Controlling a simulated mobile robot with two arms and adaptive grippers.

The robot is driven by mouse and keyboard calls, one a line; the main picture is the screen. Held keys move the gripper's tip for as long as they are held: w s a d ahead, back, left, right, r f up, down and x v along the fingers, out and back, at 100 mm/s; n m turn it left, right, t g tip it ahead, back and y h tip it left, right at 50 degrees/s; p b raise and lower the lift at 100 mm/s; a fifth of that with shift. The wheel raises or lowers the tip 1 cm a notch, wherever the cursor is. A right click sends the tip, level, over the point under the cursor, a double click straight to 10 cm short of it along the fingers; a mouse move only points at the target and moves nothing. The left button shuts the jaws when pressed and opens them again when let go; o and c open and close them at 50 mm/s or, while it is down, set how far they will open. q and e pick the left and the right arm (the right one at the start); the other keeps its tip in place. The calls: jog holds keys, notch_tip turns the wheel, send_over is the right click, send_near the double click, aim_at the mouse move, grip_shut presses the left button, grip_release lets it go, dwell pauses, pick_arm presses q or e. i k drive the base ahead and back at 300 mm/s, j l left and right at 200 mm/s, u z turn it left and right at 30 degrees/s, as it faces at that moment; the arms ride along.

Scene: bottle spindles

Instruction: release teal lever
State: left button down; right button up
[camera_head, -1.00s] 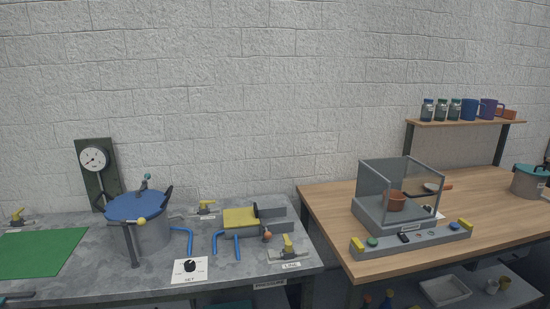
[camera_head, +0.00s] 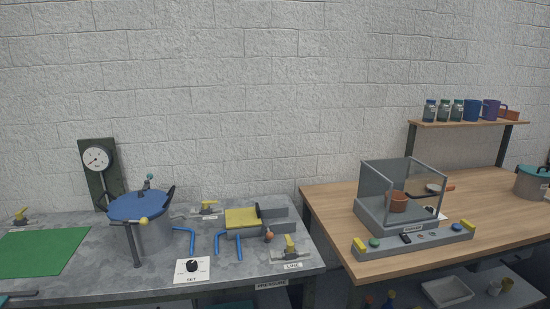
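A small teal knob (camera_head: 149,177) stands on a short dark lever at the back of the blue lid (camera_head: 137,206). The pot has dark side handles, and a yellow ball (camera_head: 144,220) shows at the front of the lid. Whether the teal-tipped lever is latched cannot be told at this size. Neither of my grippers is in view, and nothing is seen touching the lever.
A gauge (camera_head: 97,159) on a dark panel stands behind the pot. A green mat (camera_head: 42,252) lies left of it. A dial card (camera_head: 192,270), blue pipes (camera_head: 190,240) and a yellow-topped block (camera_head: 242,217) lie to its right. A clear-walled box (camera_head: 388,186) stands on the wooden table.

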aim_at(150, 176)
jog(key=i+l, duration=0.2)
jog(key=i, duration=0.25)
jog(key=i+l+z, duration=0.1)
jog(key=i, duration=0.35)
jog(key=i+l, duration=0.25)
jog(key=i, duration=0.2)
jog(key=i+l, duration=0.15)
jog(key=i, duration=0.3)
jog(key=z, duration=0.05)
